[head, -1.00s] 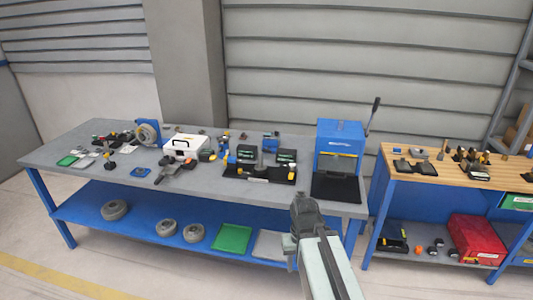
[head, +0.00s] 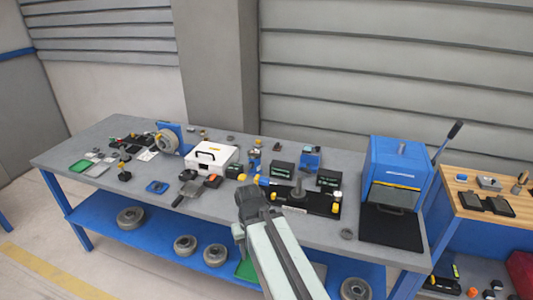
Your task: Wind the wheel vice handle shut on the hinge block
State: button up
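A blue upright fixture with a grey wheel (head: 167,141) stands toward the back left of the grey workbench (head: 130,192); it may be the wheel vice, but its handle is too small to make out. I cannot pick out the hinge block among the small parts. My gripper (head: 250,196) is in front of the bench's middle, in the lower centre of the head view, well apart from the wheel. Its fingers are too small and turned away to show whether they are open.
A white case (head: 211,156), a black fixture board (head: 308,201) and a blue press (head: 396,175) with a raised lever stand on the bench. Grey rings (head: 131,217) lie on the blue lower shelf. A wooden-topped bench (head: 470,204) stands at the right.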

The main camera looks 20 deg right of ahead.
aim_at(305, 169)
jog(key=u, duration=0.1)
jog(key=i, duration=0.9)
